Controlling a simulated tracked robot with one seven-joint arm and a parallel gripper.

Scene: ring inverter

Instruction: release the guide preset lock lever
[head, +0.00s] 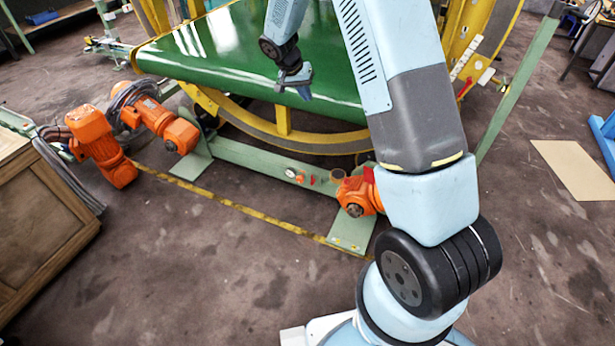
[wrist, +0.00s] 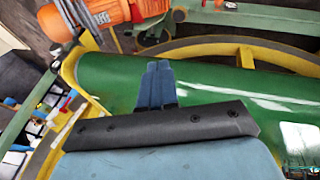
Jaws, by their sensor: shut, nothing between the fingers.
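My gripper (head: 305,92) hangs over the green belt in the head view, shut and empty. In the wrist view its two blue fingers (wrist: 157,66) lie side by side over the belt. A small red part (head: 466,88), which may be the lock lever, sits at the yellow frame beside a white marked strip (head: 463,64), right of my arm. My gripper is well to the left of it and apart from it. I cannot make out the lever's shape or position. In the wrist view a white marked strip (wrist: 66,106) shows at the left on the yellow frame.
The green belt (head: 215,55) runs through the yellow ring (head: 290,142). A slanted green post (head: 515,90) stands right of the ring. A wooden cabinet (head: 45,215) is at the lower left. Floor at right is largely clear.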

